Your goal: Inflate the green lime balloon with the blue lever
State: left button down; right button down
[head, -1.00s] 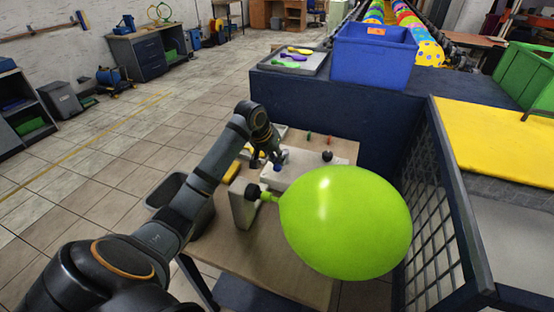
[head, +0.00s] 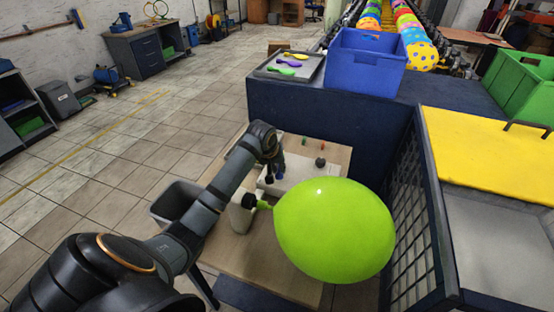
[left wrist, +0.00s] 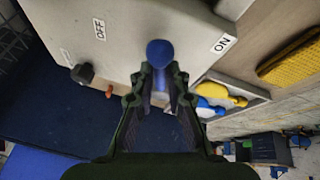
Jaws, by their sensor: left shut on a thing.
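The lime green balloon (head: 333,230) is large and round, with its neck on the nozzle of a white inflating machine (head: 240,218) on the table. My left gripper (head: 274,174) is over the white panel behind the balloon. In the left wrist view, the blue lever (left wrist: 160,53) stands between the OFF label (left wrist: 98,28) and the ON label (left wrist: 222,43). My left gripper (left wrist: 161,85) is shut on the lever, whose round blue tip sticks out beyond the fingers. The lever is mostly hidden by the gripper in the head view. My right gripper is not in view.
A black knob (head: 320,162) is on the panel's right side. A grey bin (head: 177,200) stands left of the table. A blue crate (head: 366,62) and a tray of flat balloons (head: 288,66) are on the dark counter behind. A mesh side panel (head: 402,235) borders the right.

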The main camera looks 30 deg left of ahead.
pick_arm(q)
jog(key=shift+d+n+p, duration=0.45)
jog(key=shift+n+p, duration=0.15)
jog(key=shift+p, duration=0.2)
jog(key=shift+w+d+f+n+y+p, duration=0.15)
jog(key=shift+n+y+p, duration=0.15)
jog(key=shift+n+p, duration=0.15)
jog(key=shift+d+f+n, duration=0.1)
jog(key=shift+n, duration=0.15)
jog(key=shift+f, duration=0.1)
jog(key=c, duration=1.4)
grip_release()
jog(key=shift+c, duration=0.2)
jog(key=shift+o, duration=0.5)
jog(key=shift+w, duration=0.1)
jog(key=shift+r, duration=0.3)
jog(key=v, duration=1.2)
jog(key=shift+w+d, duration=0.2)
jog(key=shift+d, duration=0.05)
